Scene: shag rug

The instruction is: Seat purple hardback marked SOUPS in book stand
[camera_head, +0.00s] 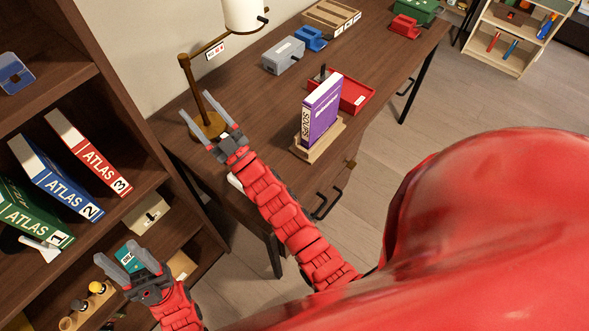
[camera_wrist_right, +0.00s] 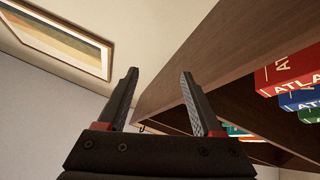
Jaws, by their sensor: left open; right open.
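The purple hardback (camera_head: 323,108) stands upright on the desk, its white spine marked SOUPS. Its lower edge sits in the wooden book stand (camera_head: 314,153), with no gripper touching it. How deep it sits in the slot is hidden. My right gripper (camera_head: 196,106) is open and empty beside the lamp, left of the book and apart from it. Its spread fingers also show in the right wrist view (camera_wrist_right: 158,95), with nothing between them. My left gripper (camera_head: 116,251) is open and empty in front of the shelf at lower left.
A brass lamp (camera_head: 185,75) stands at the desk's left end. A red tray (camera_head: 356,93) lies behind the book; a grey box (camera_head: 283,56) is farther back. The shelf at left holds several ATLAS books (camera_head: 88,155). Bare desk (camera_head: 255,105) lies between lamp and stand.

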